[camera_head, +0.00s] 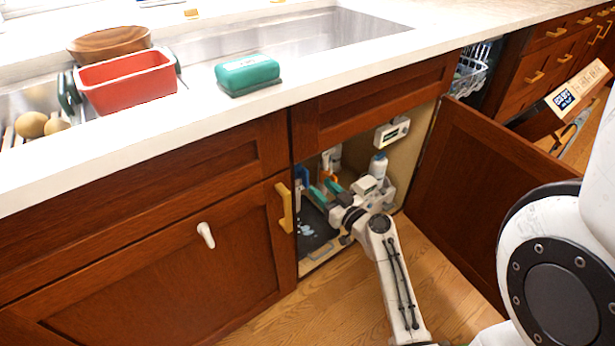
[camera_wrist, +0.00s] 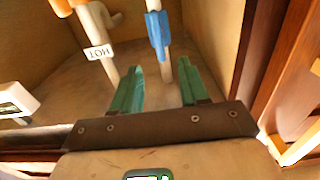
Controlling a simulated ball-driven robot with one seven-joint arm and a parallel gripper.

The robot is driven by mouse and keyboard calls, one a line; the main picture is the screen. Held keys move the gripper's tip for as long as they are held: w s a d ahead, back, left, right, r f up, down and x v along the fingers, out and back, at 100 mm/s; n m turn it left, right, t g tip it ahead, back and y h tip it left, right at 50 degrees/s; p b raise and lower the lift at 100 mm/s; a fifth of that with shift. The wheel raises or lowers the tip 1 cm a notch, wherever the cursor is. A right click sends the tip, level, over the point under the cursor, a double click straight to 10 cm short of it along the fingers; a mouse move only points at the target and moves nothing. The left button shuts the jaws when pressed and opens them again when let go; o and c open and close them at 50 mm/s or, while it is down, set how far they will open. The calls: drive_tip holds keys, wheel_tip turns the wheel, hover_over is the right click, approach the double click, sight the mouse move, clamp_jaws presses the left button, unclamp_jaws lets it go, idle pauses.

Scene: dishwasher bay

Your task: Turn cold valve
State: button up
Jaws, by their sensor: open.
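The cold valve, a blue handle on a pale vertical pipe, shows in the wrist view (camera_wrist: 158,35) beyond my fingertips. In the head view its blue handle (camera_head: 301,175) is at the left side of the open cabinet under the sink. My gripper (camera_wrist: 160,78) is open, with its two green fingers apart and nothing between them. The valve lies ahead of the gap, and no contact is visible. In the head view my gripper (camera_head: 325,191) is inside the cabinet, and its fingers partly hide the pipes.
An orange valve handle (camera_wrist: 66,6) and a pipe with a HOT label (camera_wrist: 98,52) stand to the left in the wrist view. The cabinet's open door (camera_head: 470,190) is at right. A spray bottle (camera_head: 378,165) and white box (camera_head: 392,132) are right of the gripper.

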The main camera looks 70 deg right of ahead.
sight(308, 176)
drive_tip(key=x, duration=0.6)
drive_tip(key=shift+w+d, duration=0.15)
drive_tip(key=shift+w, duration=0.2)
drive_tip(key=shift+c, duration=0.2)
clamp_jaws()
